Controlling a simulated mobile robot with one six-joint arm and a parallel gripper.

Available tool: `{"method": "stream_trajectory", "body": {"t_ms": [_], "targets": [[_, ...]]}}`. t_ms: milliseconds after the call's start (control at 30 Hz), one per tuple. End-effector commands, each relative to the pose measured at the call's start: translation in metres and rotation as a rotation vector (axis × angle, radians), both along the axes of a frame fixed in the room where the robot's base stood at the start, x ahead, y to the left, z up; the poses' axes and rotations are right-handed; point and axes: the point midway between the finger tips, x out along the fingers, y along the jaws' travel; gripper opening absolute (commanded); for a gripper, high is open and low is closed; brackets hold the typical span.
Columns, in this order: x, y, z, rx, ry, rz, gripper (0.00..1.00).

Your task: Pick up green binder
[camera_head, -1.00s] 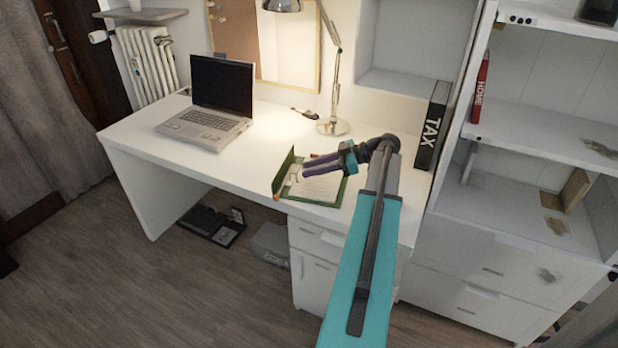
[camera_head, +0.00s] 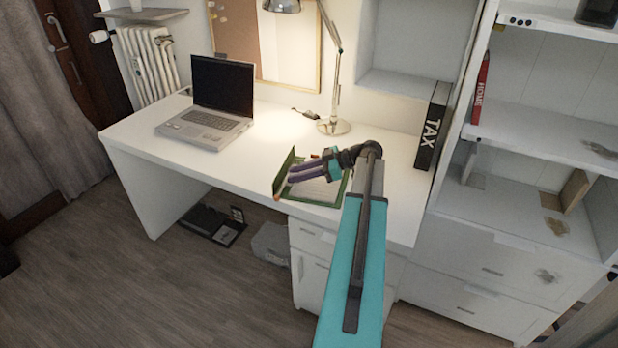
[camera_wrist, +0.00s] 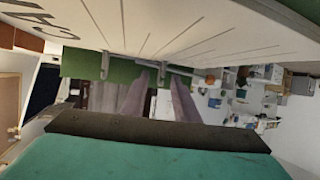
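The green binder (camera_head: 333,200) lies open near the front edge of the white desk, with white paper inside and its left cover tilted up. My gripper (camera_head: 289,176) is over the open binder, its purple fingers pointing left at the raised cover. In the wrist view the binder's lined page (camera_wrist: 200,28) fills the top and its green cover (camera_wrist: 80,64) lies beyond the fingertips. My gripper (camera_wrist: 153,82) shows a gap between its two fingers there, and nothing is clearly held. I cannot tell whether the fingers touch the binder.
An open laptop (camera_head: 213,108) stands on the left of the desk (camera_head: 265,150). A desk lamp (camera_head: 333,126) stands behind the binder. A black TAX binder (camera_head: 432,127) stands upright at the right. A red HOME binder (camera_head: 481,88) is on the shelf.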

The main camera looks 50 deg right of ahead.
Motion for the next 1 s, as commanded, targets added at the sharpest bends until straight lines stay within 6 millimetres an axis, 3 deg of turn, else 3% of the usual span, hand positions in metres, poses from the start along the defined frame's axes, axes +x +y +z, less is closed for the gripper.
{"method": "stream_trajectory", "body": {"t_ms": [633,667,800,1000], "targets": [[0.0046,0.0033,-0.0026,0.000,0.000,-0.001,0.28],[0.0045,0.0032,-0.0026,0.000,0.000,-0.001,0.26],[0.0044,0.0032,-0.0026,0.000,0.000,-0.001,0.02],[0.0043,0.0029,-0.0026,0.000,0.000,-0.001,0.00]]}}
